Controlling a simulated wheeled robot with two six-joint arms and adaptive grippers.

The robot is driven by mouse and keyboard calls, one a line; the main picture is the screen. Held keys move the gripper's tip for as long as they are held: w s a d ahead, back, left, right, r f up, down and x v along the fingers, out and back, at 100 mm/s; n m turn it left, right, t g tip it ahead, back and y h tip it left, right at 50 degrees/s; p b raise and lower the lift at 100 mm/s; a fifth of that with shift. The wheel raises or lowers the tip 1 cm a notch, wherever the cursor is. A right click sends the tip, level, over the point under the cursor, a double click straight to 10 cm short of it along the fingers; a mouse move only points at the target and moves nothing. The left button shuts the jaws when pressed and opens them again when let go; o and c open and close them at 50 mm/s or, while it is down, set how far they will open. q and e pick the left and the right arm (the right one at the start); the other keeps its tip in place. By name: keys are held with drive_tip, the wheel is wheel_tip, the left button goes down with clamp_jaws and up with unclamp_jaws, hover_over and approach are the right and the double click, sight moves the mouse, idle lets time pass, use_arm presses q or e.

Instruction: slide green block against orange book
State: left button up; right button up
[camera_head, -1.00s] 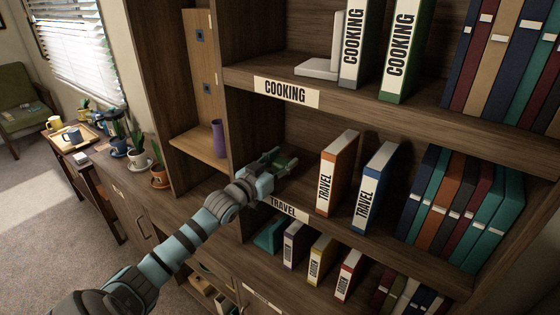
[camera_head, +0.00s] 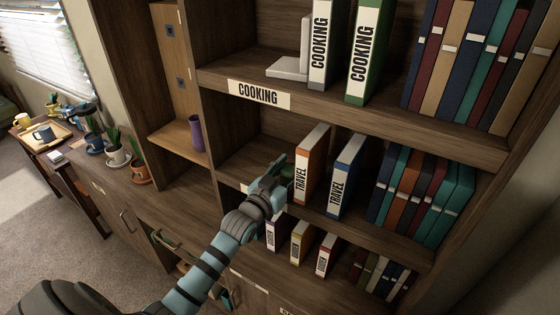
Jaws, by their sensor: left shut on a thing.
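The orange book (camera_head: 313,152), marked TRAVEL, stands upright on the middle shelf, just left of a blue TRAVEL book. My left gripper (camera_head: 277,177) is on that shelf, shut on the green block (camera_head: 287,171). The block is mostly hidden by the fingers, and only a little dark green shows. It is right beside the orange book's left side; I cannot tell whether they touch. My right gripper is not in view.
The blue TRAVEL book (camera_head: 346,174) and a row of dark books (camera_head: 420,195) stand to the right. The shelf left of my gripper is clear. The COOKING shelf (camera_head: 258,94) is above, and small labelled books (camera_head: 300,240) stand below.

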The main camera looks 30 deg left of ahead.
sight(287, 176)
use_arm(q)
drive_tip(key=shift+d+f, duration=0.1)
drive_tip(key=shift+d, duration=0.25)
drive_tip(key=o, duration=1.5)
drive_tip(key=s, duration=0.8)
drive_tip(key=shift+a, duration=0.1)
